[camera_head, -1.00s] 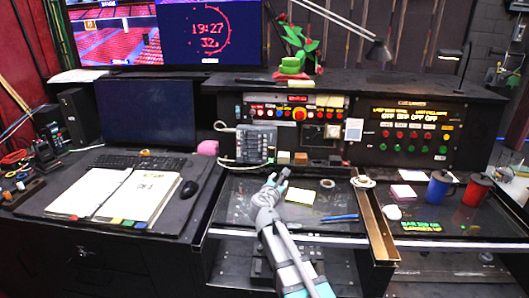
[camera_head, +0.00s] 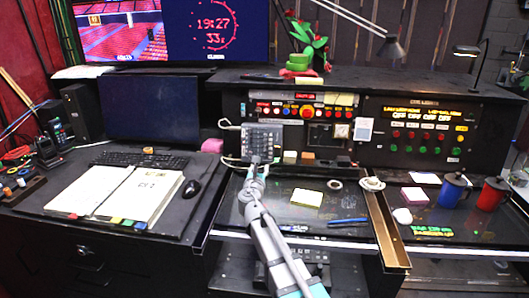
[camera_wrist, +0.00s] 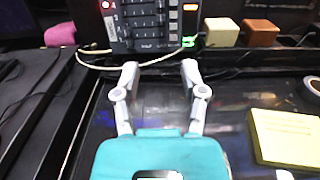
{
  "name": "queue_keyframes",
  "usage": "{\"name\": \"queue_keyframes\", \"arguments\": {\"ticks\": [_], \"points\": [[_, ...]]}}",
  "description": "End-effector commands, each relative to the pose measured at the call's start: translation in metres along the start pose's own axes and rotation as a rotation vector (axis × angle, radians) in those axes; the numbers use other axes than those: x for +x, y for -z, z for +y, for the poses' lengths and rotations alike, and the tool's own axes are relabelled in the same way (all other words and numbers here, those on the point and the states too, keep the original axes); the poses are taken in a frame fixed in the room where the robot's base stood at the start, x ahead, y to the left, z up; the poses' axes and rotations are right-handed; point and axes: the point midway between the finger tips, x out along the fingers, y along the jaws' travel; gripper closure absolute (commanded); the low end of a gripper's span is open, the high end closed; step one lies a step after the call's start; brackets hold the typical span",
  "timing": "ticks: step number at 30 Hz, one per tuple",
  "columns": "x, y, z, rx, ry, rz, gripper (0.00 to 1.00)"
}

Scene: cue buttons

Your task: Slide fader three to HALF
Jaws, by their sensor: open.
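A dark grey control box (camera_head: 262,138) stands upright against the console, at the back of the desk. In the wrist view the box (camera_wrist: 148,20) shows several dark slots or sliders in rows, with a column of pale keys on its right and a small green light at its lower right. I cannot tell which one is fader three, nor read its setting. My gripper (camera_head: 255,168) is just in front of the box's lower edge. In the wrist view my gripper (camera_wrist: 160,72) is open, its fingers apart with nothing between them, below the box and not visibly touching it.
A white cable loops below the box. Small blocks (camera_wrist: 220,32) stand to its right. A yellow note pad (camera_head: 307,198) and a tape ring (camera_head: 335,184) lie on the glass desktop. A pink object (camera_head: 212,145) sits to the left. A lamp arm (camera_head: 345,18) hangs above.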

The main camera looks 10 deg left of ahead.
Motion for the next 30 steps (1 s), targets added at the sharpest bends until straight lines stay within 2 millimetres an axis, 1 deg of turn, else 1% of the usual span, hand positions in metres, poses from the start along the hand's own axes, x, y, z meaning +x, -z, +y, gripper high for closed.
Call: {"name": "queue_keyframes", "arguments": {"ticks": [8,21,27,30], "points": [[0.033,0.000,-0.001,0.001,0.003,0.000,0.46],[0.100,0.000,-0.002,0.001,0.004,0.000,0.46],[0.123,0.000,-0.003,0.001,0.005,0.000,0.46],[0.129,0.000,-0.003,0.001,0.004,0.000,0.46]]}}
